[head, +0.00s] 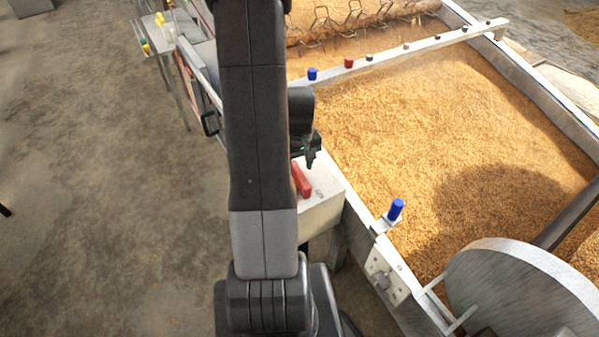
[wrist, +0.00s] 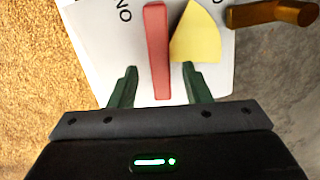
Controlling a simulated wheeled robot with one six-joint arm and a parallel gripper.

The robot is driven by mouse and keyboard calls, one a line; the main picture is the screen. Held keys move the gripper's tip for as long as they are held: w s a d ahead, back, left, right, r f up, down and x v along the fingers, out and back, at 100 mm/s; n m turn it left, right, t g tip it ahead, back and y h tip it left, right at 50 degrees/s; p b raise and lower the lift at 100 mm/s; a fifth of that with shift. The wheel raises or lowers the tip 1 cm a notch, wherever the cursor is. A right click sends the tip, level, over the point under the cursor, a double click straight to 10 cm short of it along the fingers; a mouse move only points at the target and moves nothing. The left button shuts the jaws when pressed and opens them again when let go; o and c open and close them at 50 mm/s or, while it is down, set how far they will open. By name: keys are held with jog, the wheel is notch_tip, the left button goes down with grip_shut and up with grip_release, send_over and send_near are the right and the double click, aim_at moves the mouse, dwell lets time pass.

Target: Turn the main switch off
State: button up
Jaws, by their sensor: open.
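The main switch is a red bar handle (head: 301,179) on top of a pale box (head: 321,211) at the side of the grain bed. In the wrist view the red handle (wrist: 157,55) stands nearly upright in the picture, on a white plate (wrist: 95,45) with dark lettering that looks upside down. A yellow pointed piece (wrist: 196,38) lies right beside it. My gripper (wrist: 160,68) is open, its dark green fingers on either side of the handle's lower part in the picture. Contact cannot be told. In the head view my gripper (head: 310,158) is partly hidden by my arm.
A grain bed (head: 440,130) with metal walls lies to the right. A blue knob (head: 396,209) and a round metal lid (head: 520,290) are nearby. A brown bar (wrist: 270,14) shows at the wrist view's upper right. The floor at left is mostly clear.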

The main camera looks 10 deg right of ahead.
aim_at(299, 173)
jog(key=shift+f, duration=1.55)
grip_shut()
